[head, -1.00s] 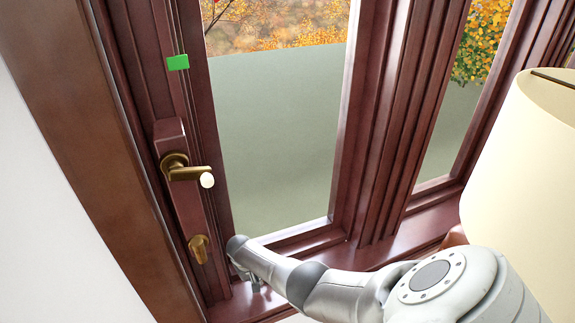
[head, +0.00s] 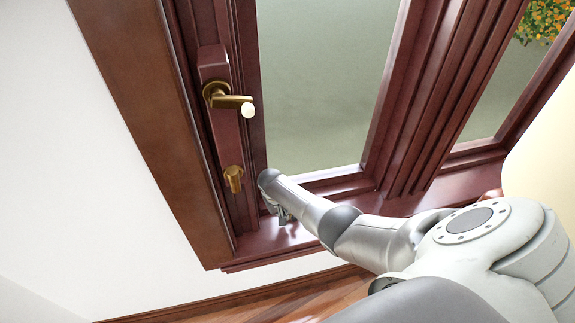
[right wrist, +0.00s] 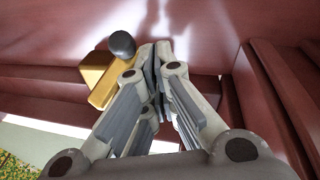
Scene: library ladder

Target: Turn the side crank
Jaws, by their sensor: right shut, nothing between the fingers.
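A gold crank arm (right wrist: 103,88) with a dark round knob (right wrist: 122,43) shows in the right wrist view, at the left of my right gripper (right wrist: 155,50). The gripper's fingers are shut and empty, with their tips beside the crank and knob; I cannot tell if they touch. In the head view my right gripper (head: 282,213) points down near the sill at the foot of the window frame. The crank cannot be made out there. My left gripper is not in view.
A brass lever handle (head: 230,101) and a smaller brass fitting (head: 233,178) stick out from the dark red window frame. The sill (head: 275,240) runs beneath my arm. A cream lampshade (head: 545,150) stands at the right. White wall (head: 80,180) lies left.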

